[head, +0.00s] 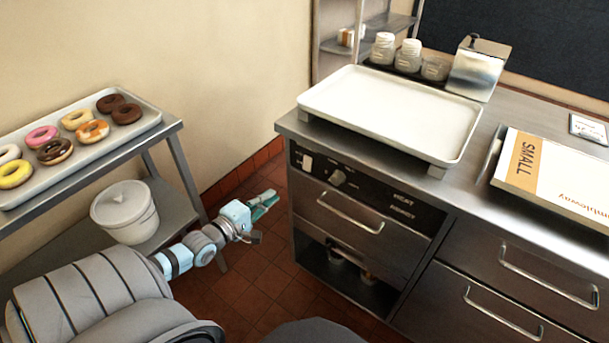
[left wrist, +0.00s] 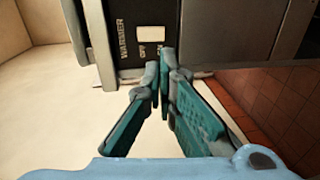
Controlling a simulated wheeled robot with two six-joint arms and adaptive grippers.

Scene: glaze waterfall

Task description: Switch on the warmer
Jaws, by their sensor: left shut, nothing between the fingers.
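The warmer's control panel (head: 365,188) is a black strip on the front of the steel counter. Its white rocker switch (head: 307,161) is at the panel's left end, and a round knob (head: 338,177) is to its right. My left gripper (head: 271,198) is shut and empty, left of the counter and lower than the switch in the head view. In the left wrist view the switch (left wrist: 151,33) shows beside the WARMER lettering, beyond the shut fingertips (left wrist: 162,68), with a gap in the picture. I cannot tell which way the switch is set. My right gripper is out of view.
A white tray (head: 395,73) stands on the counter above the panel. Below the panel are a drawer handle (head: 350,213) and an open shelf. A rack on the left holds a donut tray (head: 95,160) and a white lidded bucket (head: 125,210). Red tiled floor lies between.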

